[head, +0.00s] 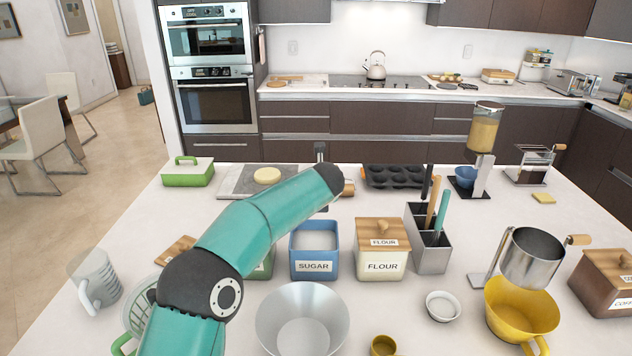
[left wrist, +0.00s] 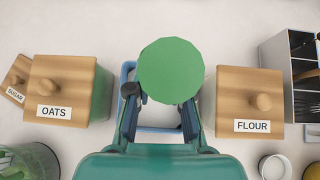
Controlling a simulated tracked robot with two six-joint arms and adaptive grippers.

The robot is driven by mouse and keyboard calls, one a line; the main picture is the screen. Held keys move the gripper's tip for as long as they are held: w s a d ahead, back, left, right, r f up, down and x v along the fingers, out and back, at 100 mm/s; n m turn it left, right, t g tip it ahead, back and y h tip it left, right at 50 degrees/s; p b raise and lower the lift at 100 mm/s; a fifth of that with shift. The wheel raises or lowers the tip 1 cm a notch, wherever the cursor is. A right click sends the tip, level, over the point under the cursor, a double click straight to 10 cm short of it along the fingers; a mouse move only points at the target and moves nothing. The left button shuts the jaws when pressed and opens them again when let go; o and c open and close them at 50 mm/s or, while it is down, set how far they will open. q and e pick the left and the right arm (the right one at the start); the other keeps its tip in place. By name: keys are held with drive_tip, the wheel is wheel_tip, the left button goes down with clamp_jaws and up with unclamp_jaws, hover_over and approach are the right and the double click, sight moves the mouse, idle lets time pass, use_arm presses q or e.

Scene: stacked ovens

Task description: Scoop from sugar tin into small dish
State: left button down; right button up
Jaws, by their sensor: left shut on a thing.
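The blue sugar tin (head: 315,262) stands open on the counter with white sugar inside. In the left wrist view its blue rim (left wrist: 125,75) shows behind my gripper. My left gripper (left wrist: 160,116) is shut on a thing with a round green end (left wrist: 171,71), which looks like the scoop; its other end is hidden. In the head view my own arm hides most of the gripper. The small white dish (head: 443,306) stands to the right of the tin, near the front; part of it shows in the left wrist view (left wrist: 275,167). My right gripper is not in view.
The flour tin (head: 382,262) stands lidded right of the sugar tin, the oats tin (left wrist: 68,90) left. The sugar lid (head: 176,249) lies farther left. A metal bowl (head: 302,325) stands in front; a yellow bowl (head: 522,312) is right of the dish.

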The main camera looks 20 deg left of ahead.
use_arm(q)
drive_tip(key=shift+s+a+f+b, duration=0.1)
drive_tip(key=shift+a+f+b, duration=0.1)
drive_tip(key=shift+f+b, duration=0.2)
drive_tip(key=f+b, duration=0.3)
drive_tip(key=f, duration=0.1)
drive_tip(key=f+b, duration=0.3)
drive_tip(key=f, duration=0.1)
drive_tip(key=f+b, duration=0.4)
drive_tip(key=shift+s+a+f, duration=0.15)
drive_tip(key=shift+a, duration=0.2)
wheel_tip(320, 180, up, 11)
drive_tip(key=p, duration=1.1)
drive_tip(key=shift+f, duration=0.15)
